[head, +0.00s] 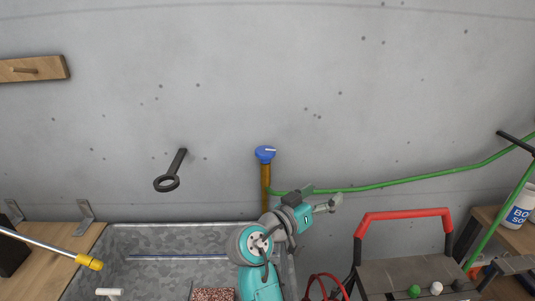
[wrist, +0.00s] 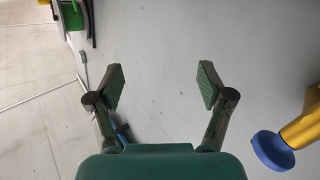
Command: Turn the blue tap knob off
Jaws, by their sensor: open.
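The blue tap knob (head: 265,152) sits on top of an upright brass pipe (head: 266,186) in front of the grey wall. In the wrist view the blue knob (wrist: 273,151) shows at the lower right, on the end of a yellow pipe (wrist: 302,130). My gripper (head: 334,203) is to the right of the pipe and lower than the knob in the head view. In the wrist view my gripper (wrist: 160,87) has its two fingers wide apart with nothing between them. The knob is outside the fingers, apart from them.
A green hose (head: 420,181) runs right from the pipe along the wall. A metal sink (head: 90,275) lies below. The wall above the knob is clear.

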